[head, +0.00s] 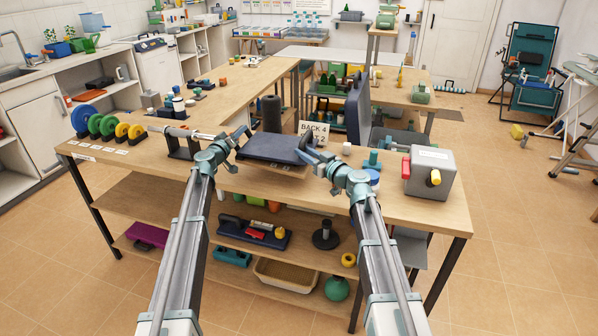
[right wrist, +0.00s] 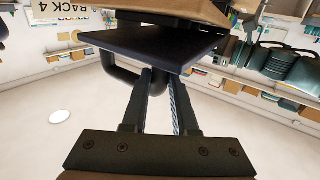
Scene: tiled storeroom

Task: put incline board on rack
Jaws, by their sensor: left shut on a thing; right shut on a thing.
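The incline board (head: 276,147), a dark slab with a tan layer under its front edge, is held level between my two grippers over the near workbench (head: 120,150). My left gripper (head: 243,136) is shut at the board's left end. My right gripper (head: 310,153) is shut at its right end. In the right wrist view the dark board (right wrist: 165,48) has a loop handle (right wrist: 118,76), and the right gripper's fingers (right wrist: 162,80) are shut at this handle. Which piece of furniture is the rack I cannot tell.
A black roller (head: 271,113) and a "BACK 4" sign (head: 313,134) stand behind the board. A dark upright panel (head: 358,107) is at the back right. A grey box (head: 430,172) stands at the bench's right end, coloured discs (head: 95,124) at the left. Shelves below hold several items.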

